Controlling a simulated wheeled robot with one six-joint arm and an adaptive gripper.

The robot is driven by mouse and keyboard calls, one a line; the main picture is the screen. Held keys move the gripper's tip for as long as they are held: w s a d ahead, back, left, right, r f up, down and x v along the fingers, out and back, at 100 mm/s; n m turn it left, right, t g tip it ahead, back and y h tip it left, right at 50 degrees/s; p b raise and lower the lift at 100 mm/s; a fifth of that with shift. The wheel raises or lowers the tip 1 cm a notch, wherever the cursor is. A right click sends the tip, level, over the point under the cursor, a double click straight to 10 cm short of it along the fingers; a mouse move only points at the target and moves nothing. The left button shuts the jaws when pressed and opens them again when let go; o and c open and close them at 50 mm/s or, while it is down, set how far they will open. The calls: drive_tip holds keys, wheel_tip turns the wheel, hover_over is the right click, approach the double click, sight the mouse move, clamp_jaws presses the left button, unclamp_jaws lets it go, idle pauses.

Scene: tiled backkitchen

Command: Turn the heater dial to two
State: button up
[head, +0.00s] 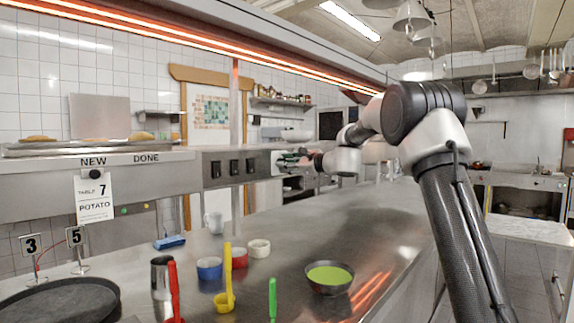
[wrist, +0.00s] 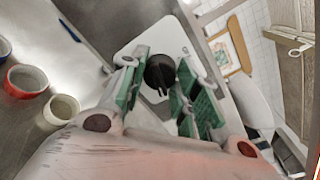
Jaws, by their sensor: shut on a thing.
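The heater dial (wrist: 160,70) is a round black knob on a white plate (wrist: 132,48), seen in the wrist view. Its raised grip points toward the bottom of that picture. No numbers can be read on the plate. My gripper (wrist: 164,62) has its green-padded fingers on both sides of the dial and is shut on it. In the head view my gripper (head: 289,160) is at the right end of the steel control panel (head: 195,172). The dial is hidden there.
Three black switches (head: 233,168) sit left of my gripper on the panel. Below, the steel counter (head: 240,285) holds a white mug (head: 214,223), small blue (head: 209,268), red and cream bowls, and a green-filled bowl (head: 330,278). A glowing heater bar (head: 190,33) runs overhead.

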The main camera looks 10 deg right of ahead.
drive_tip(key=shift+d+f+m, duration=0.1)
drive_tip(key=shift+m, duration=1)
drive_tip(key=o, duration=1)
drive_tip(key=shift+o, duration=0.2)
drive_tip(key=v, duration=1.2)
drive_tip(key=shift+w+d, duration=0.1)
